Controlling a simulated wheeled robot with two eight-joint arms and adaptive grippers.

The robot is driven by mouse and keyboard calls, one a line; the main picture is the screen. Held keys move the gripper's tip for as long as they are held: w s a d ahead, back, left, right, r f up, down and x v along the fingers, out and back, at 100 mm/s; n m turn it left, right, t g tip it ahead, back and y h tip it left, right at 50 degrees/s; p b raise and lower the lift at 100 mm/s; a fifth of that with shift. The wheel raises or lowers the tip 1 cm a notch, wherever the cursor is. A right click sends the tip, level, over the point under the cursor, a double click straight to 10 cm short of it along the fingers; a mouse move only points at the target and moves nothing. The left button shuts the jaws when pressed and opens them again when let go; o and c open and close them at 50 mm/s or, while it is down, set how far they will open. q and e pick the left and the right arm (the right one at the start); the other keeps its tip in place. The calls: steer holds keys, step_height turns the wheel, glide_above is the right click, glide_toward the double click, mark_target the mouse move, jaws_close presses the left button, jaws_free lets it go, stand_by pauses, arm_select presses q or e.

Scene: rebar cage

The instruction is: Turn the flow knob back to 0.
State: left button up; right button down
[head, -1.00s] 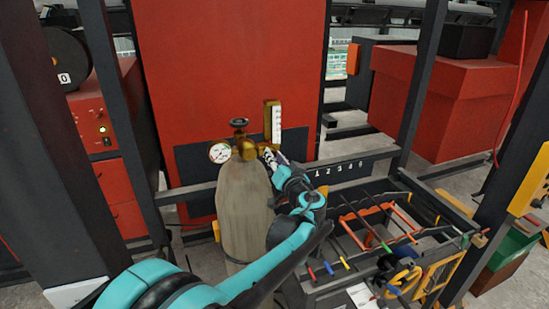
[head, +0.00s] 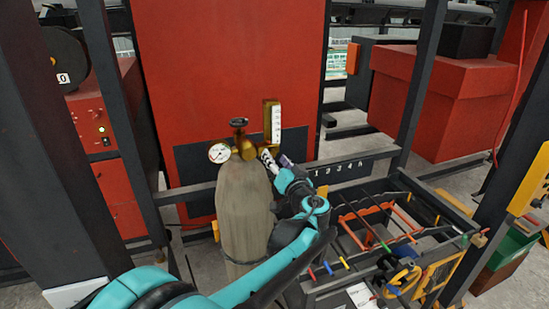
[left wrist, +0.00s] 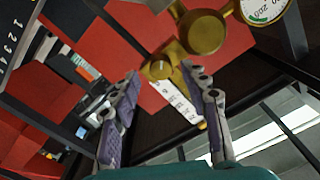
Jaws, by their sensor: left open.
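A gas cylinder (head: 243,215) stands upright with a brass regulator on top. The regulator has a round pressure gauge (head: 219,152) at its left and a flow tube with a white scale (head: 276,124) at its right. In the left wrist view a small round brass knob (left wrist: 160,67) sits by the white scale tube (left wrist: 178,102). My left gripper (head: 277,158) is open at the regulator's right side. In the left wrist view its two fingertips (left wrist: 162,74) stand apart with the knob between them in the picture; I see no clear contact. The knob's marking is too small to read.
A dark valve handwheel (head: 238,122) tops the cylinder. A dark rail with numbers (head: 340,168) runs behind my gripper. A tool rack (head: 375,215) with coloured handles is at the right. A red cabinet (head: 230,60) stands behind.

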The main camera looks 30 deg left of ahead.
arm_select(q)
steer(key=v, duration=1)
steer(key=shift+s+d, duration=0.15)
steer(key=s+f+g+h+b, duration=0.1)
steer(key=s+f+h+b, duration=0.15)
steer(key=f, duration=0.45)
steer(key=s+f+m+g+h+b, duration=0.1)
steer(key=s+f+b, duration=0.25)
steer(key=f, duration=0.25)
steer(key=s+f+g+h+b, duration=0.2)
steer(key=s+f+b, duration=0.15)
steer(key=f, duration=0.35)
steer(key=s+d+f+m+h+b, duration=0.1)
steer(key=s+d+f+h+b, duration=0.3)
steer(key=f, duration=0.5)
steer(key=s+d+f+m+h+b, duration=0.2)
steer(key=s+d+f+h+b, duration=0.1)
steer(key=s+d+f, duration=0.3)
step_height(320, 180, down, 3)
steer(key=shift+s+d+r+g+h+b, duration=0.1)
steer(key=shift+s+d+g+h+b, duration=0.25)
steer(key=shift+d+h, duration=0.2)
